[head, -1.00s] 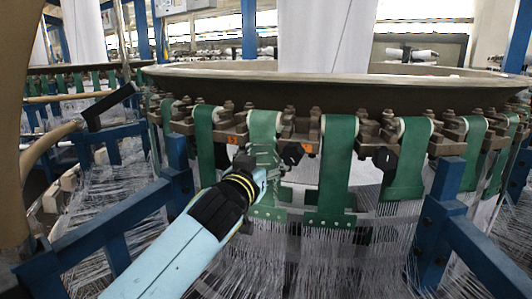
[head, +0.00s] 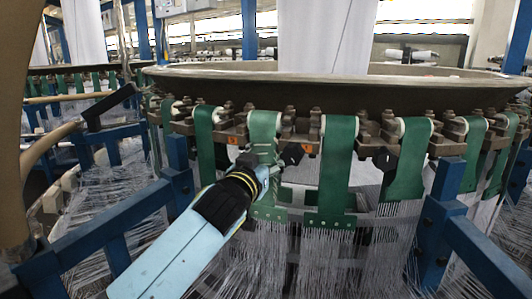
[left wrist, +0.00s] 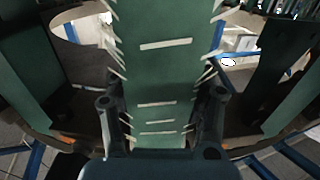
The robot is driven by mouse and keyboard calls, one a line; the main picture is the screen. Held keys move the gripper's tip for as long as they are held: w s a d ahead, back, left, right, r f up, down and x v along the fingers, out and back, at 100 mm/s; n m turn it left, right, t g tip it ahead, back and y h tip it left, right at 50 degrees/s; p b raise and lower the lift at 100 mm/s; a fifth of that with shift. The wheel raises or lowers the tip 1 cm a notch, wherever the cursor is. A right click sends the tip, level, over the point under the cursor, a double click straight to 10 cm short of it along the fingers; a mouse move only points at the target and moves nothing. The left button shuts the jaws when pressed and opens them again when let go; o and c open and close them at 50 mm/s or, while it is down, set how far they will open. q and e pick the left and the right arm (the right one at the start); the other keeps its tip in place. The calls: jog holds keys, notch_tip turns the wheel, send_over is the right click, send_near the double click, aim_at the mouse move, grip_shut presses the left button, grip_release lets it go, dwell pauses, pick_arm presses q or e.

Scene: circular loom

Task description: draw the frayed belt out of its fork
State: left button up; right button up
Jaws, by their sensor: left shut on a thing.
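The frayed belt (head: 263,126) is a green strap hanging from the toothed metal row under the big ring in the head view. In the left wrist view the belt (left wrist: 160,70) fills the middle, with pale threads sticking out along both edges and several light slots across it. My left gripper (head: 270,168) is at the belt's lower part, its two dark fingers (left wrist: 160,118) on either side of the belt, shut on it. The fork (head: 287,122) around the belt's top is only partly clear. My right gripper is in neither view.
Similar green belts (head: 338,165) hang on both sides, close by. Black knobs (head: 292,153) stick out between them. Blue frame bars (head: 448,215) stand at left and right. White threads (head: 325,255) spread below the belts.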

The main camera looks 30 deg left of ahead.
pick_arm(q)
grip_shut()
jog(key=shift+s, duration=0.15)
jog(key=s+d, duration=0.1)
jog(key=s, duration=0.5)
jog(key=shift+r, duration=0.15)
